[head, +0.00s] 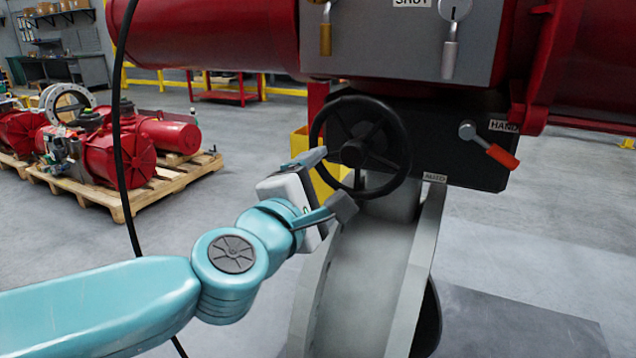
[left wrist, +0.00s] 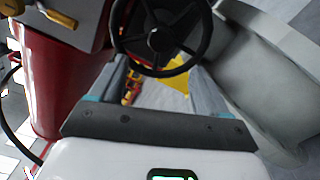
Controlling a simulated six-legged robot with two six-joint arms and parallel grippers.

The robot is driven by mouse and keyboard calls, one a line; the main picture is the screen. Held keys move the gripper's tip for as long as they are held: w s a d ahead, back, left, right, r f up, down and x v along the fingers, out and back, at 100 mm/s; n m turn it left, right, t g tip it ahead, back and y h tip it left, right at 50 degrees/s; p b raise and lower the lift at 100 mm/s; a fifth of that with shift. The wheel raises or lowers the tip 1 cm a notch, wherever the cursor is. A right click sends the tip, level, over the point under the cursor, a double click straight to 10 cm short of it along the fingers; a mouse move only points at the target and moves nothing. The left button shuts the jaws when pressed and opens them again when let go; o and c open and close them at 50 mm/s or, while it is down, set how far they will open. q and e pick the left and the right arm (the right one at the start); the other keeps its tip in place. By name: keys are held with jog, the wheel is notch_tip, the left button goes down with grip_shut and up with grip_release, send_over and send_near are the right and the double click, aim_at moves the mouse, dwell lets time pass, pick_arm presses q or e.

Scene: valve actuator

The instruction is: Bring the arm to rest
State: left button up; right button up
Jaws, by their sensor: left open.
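My left gripper (head: 328,180) comes in from the left on its teal arm, with its two fingers spread and nothing between them. It is just below and in front of the black handwheel (head: 360,146) in the head view. In the left wrist view the fingers (left wrist: 155,85) stand apart, and the handwheel (left wrist: 158,38) shows beyond their tips. I cannot tell whether a finger touches the rim. The handwheel sits on a black gearbox (head: 455,150) under the red actuator (head: 200,35). My right gripper does not show.
A lever with an orange grip (head: 500,156) is on the gearbox at the right, beside a HAND label. A grey valve body (head: 370,290) stands below. A pallet (head: 130,195) with red actuators is at the left. A black cable hangs near the arm.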

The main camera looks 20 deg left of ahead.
pick_arm(q)
jog(key=shift+s, duration=0.55)
